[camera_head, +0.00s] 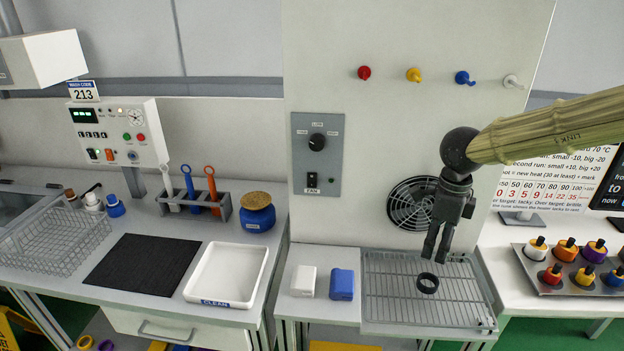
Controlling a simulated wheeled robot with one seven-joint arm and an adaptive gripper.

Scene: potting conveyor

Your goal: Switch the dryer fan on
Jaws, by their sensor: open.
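A grey switch plate (317,155) is on the upright panel in the middle of the view. It has a round black dial (317,142) above and a black rocker switch (312,180) with a FAN label (312,191) below. The rocker's position is too small to tell. The round dryer fan (412,204) is set in the panel to the right, partly hidden by my arm. My gripper (437,250) points down in front of the fan, over the wire rack, open and apart from the switch. No object shows between its fingers.
A wire rack (400,311) holds a black ring (427,283). White (303,281) and blue (342,284) blocks stand left of it. Coloured knobs (413,74) stick out high on the panel. The space before the switch plate looks clear.

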